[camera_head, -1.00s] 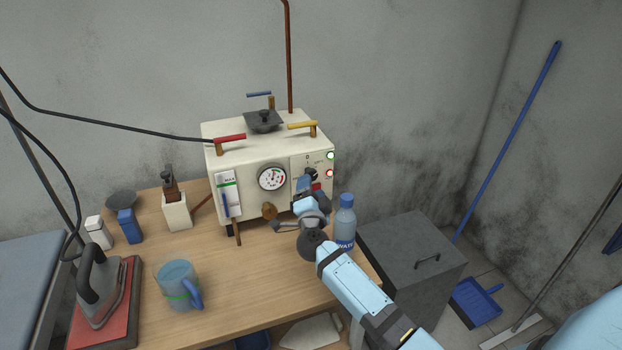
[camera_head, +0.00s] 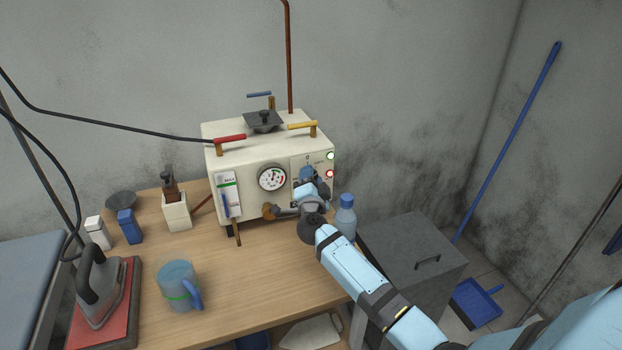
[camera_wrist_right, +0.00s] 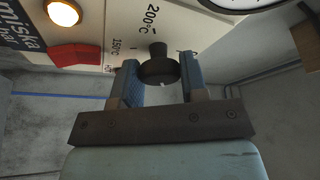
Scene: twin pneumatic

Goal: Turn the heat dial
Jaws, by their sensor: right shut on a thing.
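The heat dial (camera_wrist_right: 159,71) is a small dark round knob on the front panel of the cream boiler box (camera_head: 245,205). In the right wrist view it sits between the blue finger pads of my right gripper (camera_wrist_right: 160,82), next to the printed 150°C and 200°C marks. My right gripper (camera_head: 306,177) is shut on the dial. In the head view the gripper hides the dial. My left gripper is not in view.
A pressure gauge (camera_head: 272,178), a brass tap (camera_head: 269,211) and lit lamps (camera_head: 330,156) are on the box front. A water bottle (camera_head: 346,217) stands close beside my right arm. A mug (camera_head: 177,286) and iron (camera_head: 99,289) are at the left.

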